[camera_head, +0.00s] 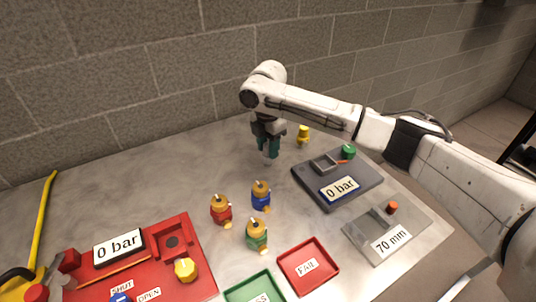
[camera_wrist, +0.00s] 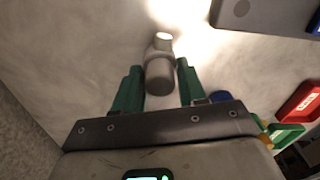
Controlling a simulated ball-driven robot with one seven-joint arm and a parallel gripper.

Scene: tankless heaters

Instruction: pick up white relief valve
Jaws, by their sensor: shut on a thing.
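The white relief valve (camera_wrist: 159,72) is between the two green fingers of my gripper (camera_wrist: 160,66) in the wrist view, with its pale outlet end pointing away from the palm. In the head view my gripper (camera_head: 268,152) points down at the back of the table, and a bit of the white valve (camera_head: 270,158) shows at its fingertips. My gripper is shut on the valve. The fingers hide part of it in the head view, and I cannot tell whether it touches the table.
Red (camera_head: 221,210), blue (camera_head: 260,196) and green (camera_head: 257,236) valves with brass-coloured tops stand in front. A yellow valve (camera_head: 304,135) stands behind right. A dark gauge station (camera_head: 352,193), a grey 70 mm plate (camera_head: 377,252), a red FAIL tray (camera_head: 332,278) and a red test station (camera_head: 190,247) surround them.

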